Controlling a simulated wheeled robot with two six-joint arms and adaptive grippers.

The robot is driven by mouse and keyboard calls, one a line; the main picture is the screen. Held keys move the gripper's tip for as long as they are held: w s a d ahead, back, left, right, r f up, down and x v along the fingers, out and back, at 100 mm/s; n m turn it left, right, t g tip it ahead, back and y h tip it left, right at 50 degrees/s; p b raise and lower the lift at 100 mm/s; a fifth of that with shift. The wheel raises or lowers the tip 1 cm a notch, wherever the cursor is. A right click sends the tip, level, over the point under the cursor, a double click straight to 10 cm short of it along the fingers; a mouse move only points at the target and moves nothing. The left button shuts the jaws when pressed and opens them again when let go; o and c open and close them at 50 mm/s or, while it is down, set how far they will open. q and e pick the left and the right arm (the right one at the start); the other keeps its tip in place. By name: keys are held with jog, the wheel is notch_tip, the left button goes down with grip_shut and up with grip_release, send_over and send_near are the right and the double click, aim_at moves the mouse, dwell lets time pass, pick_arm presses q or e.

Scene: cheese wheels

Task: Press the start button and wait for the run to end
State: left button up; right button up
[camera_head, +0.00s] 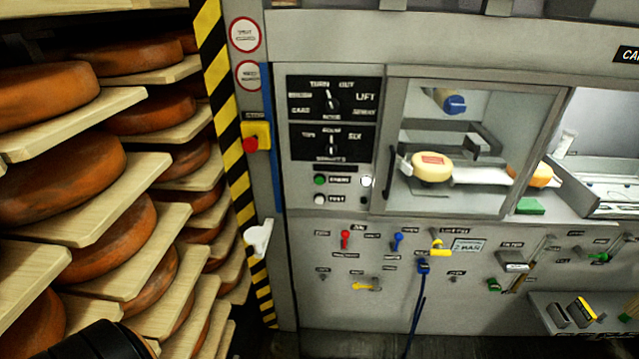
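The grey machine's control panel (333,118) has two black dial plates with rotary knobs. Below them are a green button (320,180) and a white button (320,199); their small labels are hard to read, so I cannot tell for sure which is start. A white lamp or button (366,181) beside them looks bright. Behind the window (480,145) a pale yellow cheese wheel (432,166) with a red label sits under a blue-tipped part. A black ribbed part, probably of my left arm, shows at the lower left edge. Neither gripper's fingers are in view.
A red mushroom button (250,144) on a yellow box is left of the panel. Shelves of orange cheese wheels (75,175) fill the left side. A lower panel holds coloured levers, including a red one (345,239), and a hanging blue cable (416,310).

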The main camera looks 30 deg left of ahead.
pick_arm(q)
grip_shut()
dwell(1.3)
